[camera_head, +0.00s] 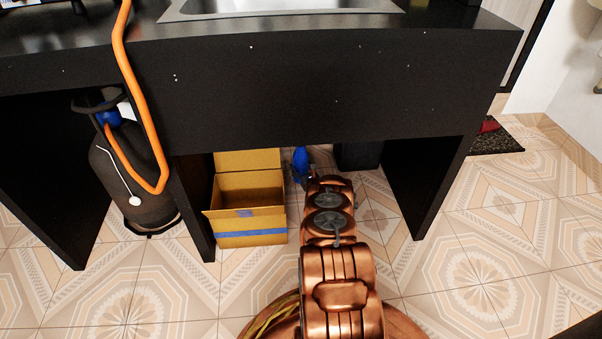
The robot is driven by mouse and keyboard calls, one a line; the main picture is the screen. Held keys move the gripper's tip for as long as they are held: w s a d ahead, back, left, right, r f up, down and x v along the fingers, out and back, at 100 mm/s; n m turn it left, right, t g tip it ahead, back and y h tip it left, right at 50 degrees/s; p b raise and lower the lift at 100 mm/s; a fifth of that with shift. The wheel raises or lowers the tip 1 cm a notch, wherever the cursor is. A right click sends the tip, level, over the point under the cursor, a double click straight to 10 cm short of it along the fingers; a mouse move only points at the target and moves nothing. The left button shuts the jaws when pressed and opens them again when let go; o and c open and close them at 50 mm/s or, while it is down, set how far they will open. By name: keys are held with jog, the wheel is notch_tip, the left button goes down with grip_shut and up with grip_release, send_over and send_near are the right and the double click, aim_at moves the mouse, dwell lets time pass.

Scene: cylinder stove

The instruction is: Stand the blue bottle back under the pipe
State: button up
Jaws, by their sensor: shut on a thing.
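The blue bottle (300,159) shows as a small upright blue shape under the black counter, just right of the cardboard box. My copper arm reaches forward under the counter. My gripper (307,177) is at its far end, small and mostly hidden behind my own arm links. It is shut on the blue bottle, whose lower part is hard to make out. The pipe is not in view; the counter front hides the space above the bottle. I cannot tell whether the bottle touches the floor.
An open cardboard box (250,222) stands left of my arm, close to the bottle. A dark bin-like object (358,156) stands behind on the right. Counter panels (430,190) bound the space. A gas cylinder (138,180) with an orange hose (131,80) stands at left.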

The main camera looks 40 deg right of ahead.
aim_at(301, 169)
jog(key=shift+w+d+f+b, duration=0.1)
jog(key=shift+w+d+b, duration=0.3)
jog(key=shift+w+d, duration=0.4)
notch_tip(301, 169, down, 4)
jog(key=shift+r+b, duration=0.15)
jog(key=shift+b, duration=1.1)
jog(key=shift+r, duration=0.15)
jog(key=o, duration=1.5)
jog(key=shift+s, duration=0.1)
jog(key=p+v, duration=0.5)
jog(key=v, duration=0.6)
jog(key=shift+s+a, duration=0.15)
jog(key=shift+s, duration=0.2)
